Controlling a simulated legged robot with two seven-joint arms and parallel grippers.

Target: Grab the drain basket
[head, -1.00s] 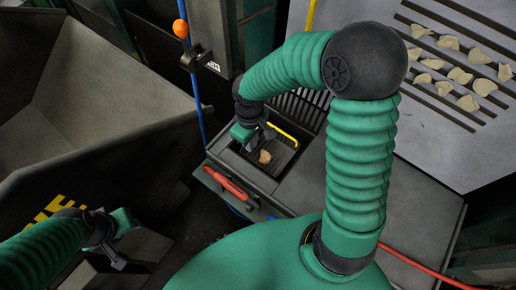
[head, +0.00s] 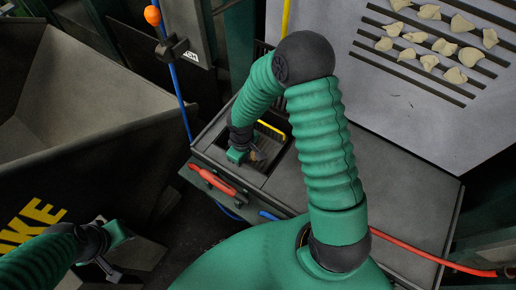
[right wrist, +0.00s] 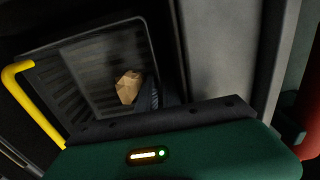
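The drain basket is a dark, slatted tray with a yellow handle (head: 271,130), set in a square opening of the grey cabinet. In the right wrist view the basket (right wrist: 88,62) fills the upper left, with its yellow handle (right wrist: 18,78) at the left edge. A tan chunk (right wrist: 128,87) lies in it. My right gripper (head: 240,156) is over the near left part of the opening, apart from the handle. Its fingers are mostly hidden, so its opening is unclear. My left gripper (head: 108,268) is low at the left, away from the basket; its finger gap is unclear.
The grey cabinet (head: 400,190) has a red handle (head: 212,181) on its near side. A slotted light panel (head: 390,100) with several tan chunks stands behind it. A large dark bin (head: 100,130) is at left. A blue pole with an orange ball (head: 152,15) stands between.

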